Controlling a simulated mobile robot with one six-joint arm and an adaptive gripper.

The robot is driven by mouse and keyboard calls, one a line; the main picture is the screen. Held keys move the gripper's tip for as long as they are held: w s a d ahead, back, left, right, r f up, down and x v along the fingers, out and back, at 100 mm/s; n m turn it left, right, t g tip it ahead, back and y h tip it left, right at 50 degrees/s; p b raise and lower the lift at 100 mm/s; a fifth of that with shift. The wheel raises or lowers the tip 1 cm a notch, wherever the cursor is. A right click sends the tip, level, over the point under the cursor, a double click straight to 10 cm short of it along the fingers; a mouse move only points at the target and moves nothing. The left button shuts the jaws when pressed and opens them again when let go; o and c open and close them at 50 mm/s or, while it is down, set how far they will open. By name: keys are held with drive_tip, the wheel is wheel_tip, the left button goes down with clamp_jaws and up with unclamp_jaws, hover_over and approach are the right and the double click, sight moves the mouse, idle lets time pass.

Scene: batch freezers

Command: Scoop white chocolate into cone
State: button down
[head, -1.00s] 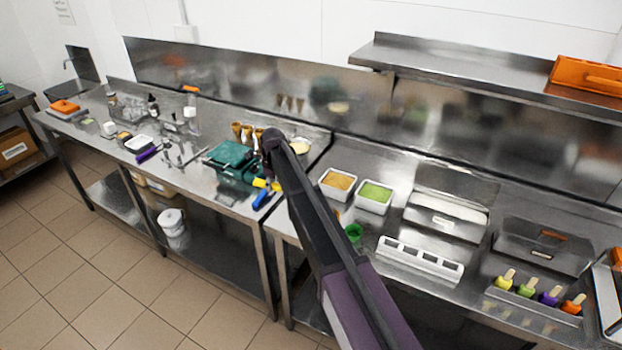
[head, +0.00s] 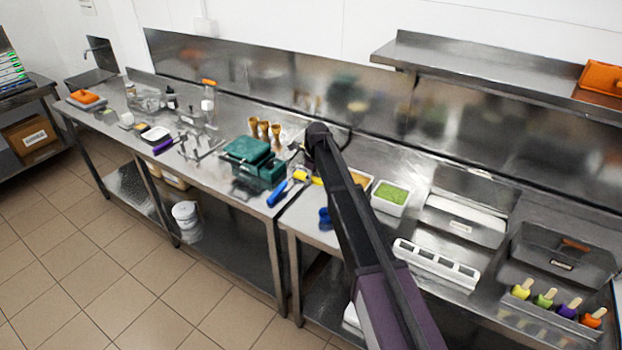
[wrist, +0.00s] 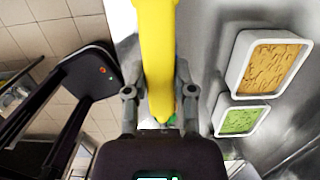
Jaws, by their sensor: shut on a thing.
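My gripper (wrist: 160,92) is shut on a yellow-handled tool (wrist: 157,50) in the wrist view. The tool's working end is not clearly visible. Several brown cones (head: 265,129) stand upright behind a teal box on the left counter, left of my arm's elbow. The pale round container seen earlier near the cones is now hidden behind my arm, so I cannot see the white chocolate.
A tub of green topping (head: 391,195) and a tan-topping tub (wrist: 270,66) stand right of my arm. The teal box (head: 248,150), blue-and-yellow tools (head: 280,190) and a white slotted holder (head: 437,264) occupy the counters. A wall shelf (head: 480,72) overhangs at right.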

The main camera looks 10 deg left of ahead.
drive_tip(key=shift+f, duration=0.15)
